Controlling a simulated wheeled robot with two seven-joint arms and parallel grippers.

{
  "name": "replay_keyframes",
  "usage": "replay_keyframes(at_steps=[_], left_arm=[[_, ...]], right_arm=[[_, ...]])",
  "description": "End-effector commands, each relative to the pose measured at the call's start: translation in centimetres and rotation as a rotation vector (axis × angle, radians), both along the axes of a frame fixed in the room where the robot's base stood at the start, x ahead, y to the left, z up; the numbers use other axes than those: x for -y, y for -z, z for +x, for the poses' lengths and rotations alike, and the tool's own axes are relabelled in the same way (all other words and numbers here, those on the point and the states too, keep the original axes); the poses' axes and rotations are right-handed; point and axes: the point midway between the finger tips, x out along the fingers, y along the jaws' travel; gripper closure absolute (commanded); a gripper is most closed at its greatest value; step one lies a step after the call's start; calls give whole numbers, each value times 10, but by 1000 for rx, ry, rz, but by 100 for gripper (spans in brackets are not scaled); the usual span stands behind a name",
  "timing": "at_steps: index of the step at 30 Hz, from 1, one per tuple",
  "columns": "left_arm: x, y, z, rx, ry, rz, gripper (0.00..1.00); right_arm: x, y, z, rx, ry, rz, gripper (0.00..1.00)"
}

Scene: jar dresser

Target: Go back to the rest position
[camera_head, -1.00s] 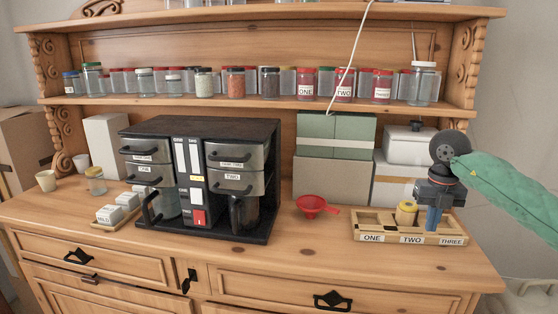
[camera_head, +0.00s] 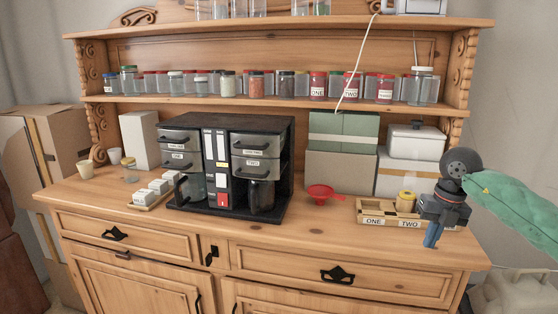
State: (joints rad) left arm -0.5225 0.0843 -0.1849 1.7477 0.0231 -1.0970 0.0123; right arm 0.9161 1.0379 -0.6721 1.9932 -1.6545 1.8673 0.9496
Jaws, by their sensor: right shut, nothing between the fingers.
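My right gripper (camera_head: 432,241) comes in from the right on a green-sleeved arm. It is shut and empty. It hangs in front of the right end of the wooden tray (camera_head: 376,221) labelled ONE and TWO, and hides the tray's third section. A yellow-lidded jar (camera_head: 405,201) stands in the tray, left of the gripper. My left gripper is not in view.
A wooden dresser (camera_head: 290,240) bears a black coffee-machine-like unit (camera_head: 230,133), a red funnel (camera_head: 322,193) and stacked boxes (camera_head: 340,170). Jars line the shelf above. White small containers (camera_head: 158,187) stand at left. The dresser top's front strip is mostly clear.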

Motion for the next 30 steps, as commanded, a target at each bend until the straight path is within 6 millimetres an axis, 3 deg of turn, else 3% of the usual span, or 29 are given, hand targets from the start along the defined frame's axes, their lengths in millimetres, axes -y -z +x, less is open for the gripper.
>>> replay_keyframes(at_steps=[8,11,16,21,24,30], left_arm=[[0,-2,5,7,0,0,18],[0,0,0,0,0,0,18],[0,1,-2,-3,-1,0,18],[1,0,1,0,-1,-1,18],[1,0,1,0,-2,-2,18],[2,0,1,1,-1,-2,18]], right_arm=[[-68,27,-4,27,-106,230,100],[-102,36,-10,42,-146,356,100],[-179,45,-26,79,-204,674,100],[-244,35,-45,126,-187,1028,100],[-270,23,-53,156,-133,1229,100],[-292,-1,-57,223,71,1588,100]])
